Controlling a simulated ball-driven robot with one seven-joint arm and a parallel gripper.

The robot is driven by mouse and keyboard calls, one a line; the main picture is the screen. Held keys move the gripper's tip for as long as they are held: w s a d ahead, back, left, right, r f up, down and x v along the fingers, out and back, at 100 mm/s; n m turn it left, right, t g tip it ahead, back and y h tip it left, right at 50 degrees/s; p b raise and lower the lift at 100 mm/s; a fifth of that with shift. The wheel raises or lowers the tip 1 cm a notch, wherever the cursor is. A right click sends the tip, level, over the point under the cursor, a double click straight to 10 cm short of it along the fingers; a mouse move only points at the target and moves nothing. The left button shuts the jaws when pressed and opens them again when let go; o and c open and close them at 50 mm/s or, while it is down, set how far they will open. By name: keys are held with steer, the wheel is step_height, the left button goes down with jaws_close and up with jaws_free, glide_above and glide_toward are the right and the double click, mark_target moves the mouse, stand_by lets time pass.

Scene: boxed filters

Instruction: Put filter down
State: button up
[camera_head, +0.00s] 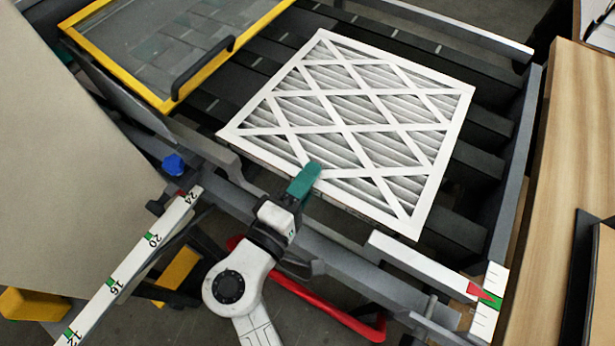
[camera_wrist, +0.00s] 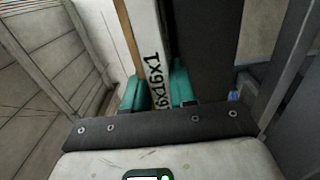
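The filter (camera_head: 345,128) is a white-framed, pleated air filter with a diamond lattice, lying roughly flat over the dark slats of a grey rack (camera_head: 528,130). Its near left edge meets my gripper (camera_head: 305,180), whose teal fingertips are at that edge. In the wrist view, my gripper (camera_wrist: 158,90) has one teal finger on each side of the filter's printed edge (camera_wrist: 155,60), and both look pressed against it. I cannot tell whether the filter's underside touches the slats or hangs slightly above them.
A yellow-framed clear panel (camera_head: 165,45) with a black handle (camera_head: 203,68) stands at the upper left. A white ruler (camera_head: 130,262) and a red bar (camera_head: 325,308) are near my arm. A wooden surface (camera_head: 560,160) lies right. Bare slats show around the filter.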

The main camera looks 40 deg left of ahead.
steer(key=o, duration=0.4)
steer(key=shift+o, duration=0.2)
steer(key=b+v, duration=0.2)
steer(key=v, duration=1)
steer(key=shift+b, duration=0.4)
steer(key=shift+r, duration=0.15)
